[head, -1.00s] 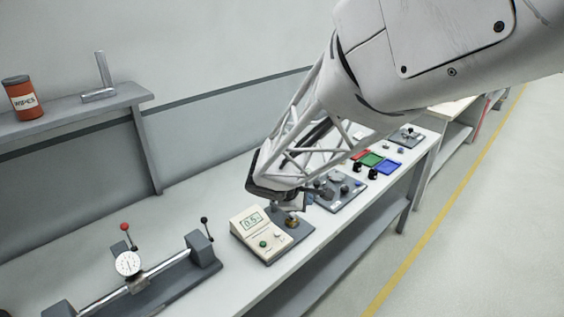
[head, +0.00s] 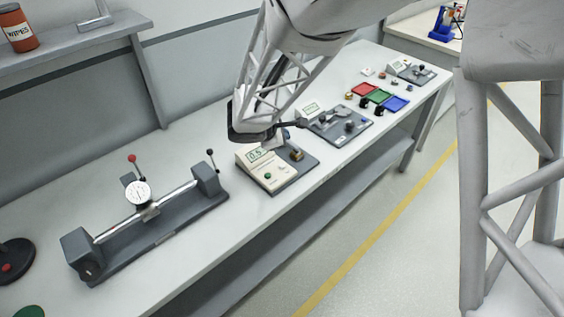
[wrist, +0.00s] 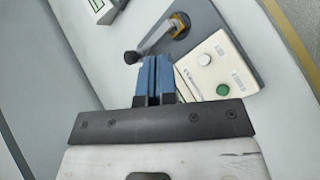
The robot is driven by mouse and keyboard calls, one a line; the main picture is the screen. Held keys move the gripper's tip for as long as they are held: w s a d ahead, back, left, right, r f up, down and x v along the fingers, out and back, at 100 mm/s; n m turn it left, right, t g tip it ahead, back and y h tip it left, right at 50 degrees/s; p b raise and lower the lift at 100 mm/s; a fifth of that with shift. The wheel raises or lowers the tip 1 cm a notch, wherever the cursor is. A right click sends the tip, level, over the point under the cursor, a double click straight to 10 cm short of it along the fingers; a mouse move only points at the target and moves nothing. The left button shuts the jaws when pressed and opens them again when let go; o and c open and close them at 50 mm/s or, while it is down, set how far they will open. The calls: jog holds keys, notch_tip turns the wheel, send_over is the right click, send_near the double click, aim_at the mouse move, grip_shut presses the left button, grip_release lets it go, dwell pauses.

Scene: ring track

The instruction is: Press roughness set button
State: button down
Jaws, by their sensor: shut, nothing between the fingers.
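The roughness tester is a cream box with a display reading about 0.5 (head: 257,155) on a grey base (head: 297,170). Its green button (head: 268,176) shows in the head view and also in the wrist view (wrist: 222,90). A white button (wrist: 204,60) sits near it; the small labels are unreadable. My gripper (wrist: 150,62) has its blue fingers together and empty. In the wrist view they hang left of the two buttons, over the tester's upper side, and hide part of the panel. I cannot tell whether they touch it.
A brass part (head: 297,155) stands on the tester's base. A dial gauge bench (head: 150,222) lies to the left. Behind are another grey device (head: 345,125) and red, green and blue trays (head: 378,96). The bench's front edge is close to the tester.

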aim_at(283, 167)
jog(key=shift+f, duration=4.4)
jog(key=shift+f, duration=0.9)
jog(key=shift+r, duration=0.2)
dwell(0.3)
jog(key=shift+r, duration=0.7)
jog(key=shift+r, duration=0.1)
jog(key=shift+r, duration=2.45)
